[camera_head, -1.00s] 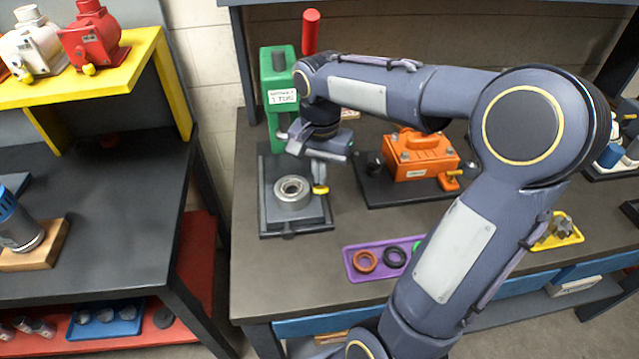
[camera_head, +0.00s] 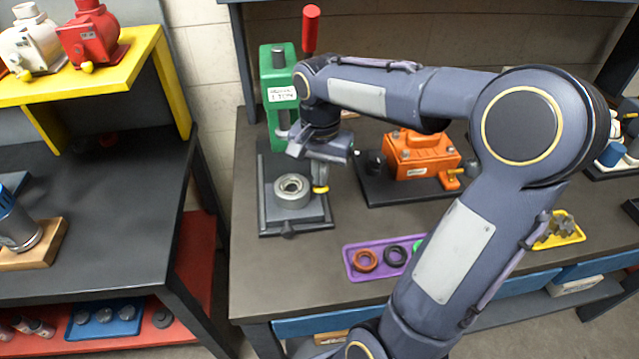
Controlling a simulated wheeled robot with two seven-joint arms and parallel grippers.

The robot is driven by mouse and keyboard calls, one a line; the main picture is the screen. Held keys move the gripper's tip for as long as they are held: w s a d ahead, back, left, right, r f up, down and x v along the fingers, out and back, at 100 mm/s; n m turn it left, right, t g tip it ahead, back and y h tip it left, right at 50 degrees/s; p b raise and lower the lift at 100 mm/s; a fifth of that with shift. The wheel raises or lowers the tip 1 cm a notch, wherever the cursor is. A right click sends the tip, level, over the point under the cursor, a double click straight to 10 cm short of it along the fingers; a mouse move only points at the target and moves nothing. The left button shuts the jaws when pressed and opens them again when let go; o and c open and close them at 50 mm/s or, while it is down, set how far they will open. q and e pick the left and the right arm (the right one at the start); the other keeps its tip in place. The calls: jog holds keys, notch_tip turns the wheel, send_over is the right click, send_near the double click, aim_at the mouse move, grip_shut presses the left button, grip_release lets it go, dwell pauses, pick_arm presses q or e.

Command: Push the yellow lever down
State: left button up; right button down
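A small yellow lever tip (camera_head: 320,189) shows at the right side of the dark press base, beside a grey metal ring (camera_head: 292,187). My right gripper (camera_head: 319,170) points down from above the press base. A grey finger-like part is directly above the yellow tip and close to it or touching it; I cannot tell which. The gripper is partly hidden by its wrist, and its finger gap is not clear. The green press (camera_head: 279,98) stands behind, with a red handle (camera_head: 311,29) at its top. My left gripper is not in view.
A purple tray (camera_head: 352,262) with rings is in front. A yellow shelf (camera_head: 130,65) with motors is at left. The bench (camera_head: 262,280) front left is clear.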

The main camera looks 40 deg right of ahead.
aim_at(321, 191)
jog(key=shift+f+b, duration=1.8)
jog(key=shift+f, duration=0.75)
notch_tip(321, 191, up, 7)
jog(key=p, duration=0.6)
jog(key=shift+r, duration=0.2)
jog(key=shift+f, duration=0.1)
